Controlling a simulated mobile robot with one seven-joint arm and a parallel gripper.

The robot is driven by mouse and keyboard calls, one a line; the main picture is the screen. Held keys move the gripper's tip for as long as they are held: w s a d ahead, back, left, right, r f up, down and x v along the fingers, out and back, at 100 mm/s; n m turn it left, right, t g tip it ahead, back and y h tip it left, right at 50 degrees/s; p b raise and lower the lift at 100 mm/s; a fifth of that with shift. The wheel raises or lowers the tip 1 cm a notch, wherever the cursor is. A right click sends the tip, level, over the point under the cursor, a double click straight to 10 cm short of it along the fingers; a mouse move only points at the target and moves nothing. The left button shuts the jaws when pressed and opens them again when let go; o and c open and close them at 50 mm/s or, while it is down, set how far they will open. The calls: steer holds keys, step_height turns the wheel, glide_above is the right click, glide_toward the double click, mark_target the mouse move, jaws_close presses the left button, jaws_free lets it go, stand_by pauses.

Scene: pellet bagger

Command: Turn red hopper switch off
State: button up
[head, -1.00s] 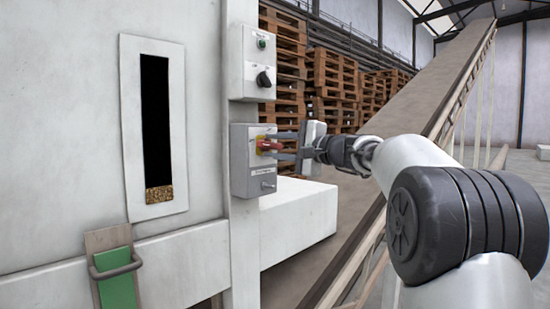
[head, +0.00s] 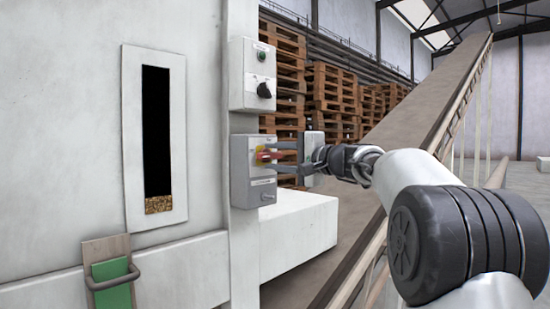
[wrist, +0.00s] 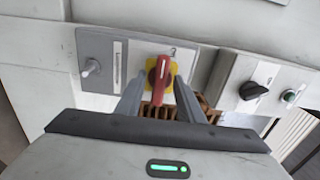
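The red hopper switch (head: 267,155) is a red rotary handle on a yellow plate, on the front of a grey switch box (head: 252,188). The handle lies roughly horizontal in the head view. In the wrist view the red switch (wrist: 161,76) stands nearly upright in the picture, between the two fingers. My gripper (head: 280,156) is at the box front with one finger above the handle and one below. In the wrist view my gripper (wrist: 159,90) is open, with gaps visible between the fingers and the handle. Whether a fingertip touches the plate is hard to tell.
A control box (head: 251,85) with a black knob (head: 264,90) and green button sits above the switch box. A small metal toggle (wrist: 91,67) is on the same grey box. A white block (head: 300,230) lies below; an inclined conveyor (head: 420,120) rises behind my arm.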

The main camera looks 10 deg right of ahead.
steer(key=v, duration=1.7)
steer(key=shift+s+d+p, duration=0.15)
steer(key=shift+s+p, duration=0.05)
steer(key=shift+p, duration=0.2)
